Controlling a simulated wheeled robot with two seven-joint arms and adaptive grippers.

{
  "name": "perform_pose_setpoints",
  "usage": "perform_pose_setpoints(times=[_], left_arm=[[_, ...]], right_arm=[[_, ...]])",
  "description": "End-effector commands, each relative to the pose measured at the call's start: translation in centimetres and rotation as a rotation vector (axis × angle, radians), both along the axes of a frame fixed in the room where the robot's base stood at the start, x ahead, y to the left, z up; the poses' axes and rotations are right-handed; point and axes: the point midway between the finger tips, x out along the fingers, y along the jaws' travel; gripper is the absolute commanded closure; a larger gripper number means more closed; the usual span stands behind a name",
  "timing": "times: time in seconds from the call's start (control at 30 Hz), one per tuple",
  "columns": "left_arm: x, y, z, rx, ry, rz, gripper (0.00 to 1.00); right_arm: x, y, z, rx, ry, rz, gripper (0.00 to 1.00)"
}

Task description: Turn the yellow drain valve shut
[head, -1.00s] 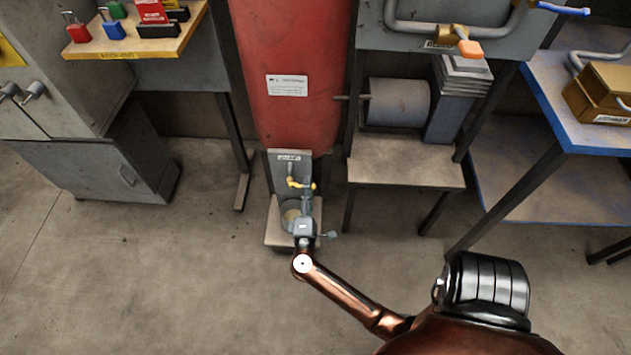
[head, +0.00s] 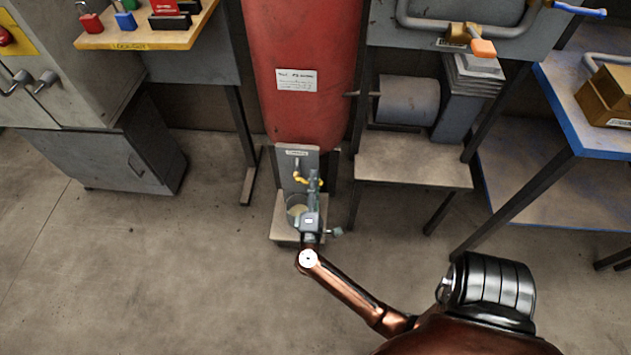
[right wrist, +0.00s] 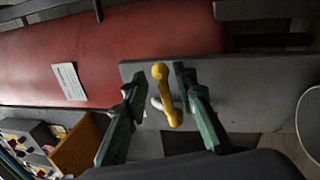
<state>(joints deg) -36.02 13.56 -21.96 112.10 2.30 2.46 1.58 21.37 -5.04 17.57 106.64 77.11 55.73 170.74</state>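The yellow drain valve (head: 301,180) sits on a grey backplate below the red tank. In the right wrist view its yellow lever (right wrist: 166,95) shows close up, with a rounded end at the top and the shaft slanting down to the right. My right gripper (right wrist: 157,84) is open, with one green finger on each side of the lever. Gaps show between the lever and both fingers. In the head view the right gripper (head: 314,180) covers part of the valve. My left gripper is not in view.
A bucket (head: 296,208) stands on a low base under the valve, partly behind my right gripper. The red tank (head: 305,60) rises behind. A grey bench (head: 412,170) stands to the right and a grey cabinet (head: 110,160) to the left. The floor in front is clear.

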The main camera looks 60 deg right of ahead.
Motion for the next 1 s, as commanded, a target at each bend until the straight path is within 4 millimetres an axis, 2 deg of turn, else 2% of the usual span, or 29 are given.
perform_pose_setpoints(times=[0.4,0.5,0.67,1.0], left_arm=[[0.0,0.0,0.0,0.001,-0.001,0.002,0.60],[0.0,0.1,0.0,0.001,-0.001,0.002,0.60],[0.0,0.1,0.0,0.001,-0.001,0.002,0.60],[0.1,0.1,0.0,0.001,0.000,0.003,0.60]], right_arm=[[-0.1,0.0,7.3,0.001,-0.006,-0.003,0.74],[-0.1,0.0,8.6,0.001,-0.005,-0.001,0.74],[-0.1,0.0,9.5,0.000,-0.001,-0.003,0.74],[-0.1,0.0,9.7,0.000,-0.001,-0.002,0.74]])
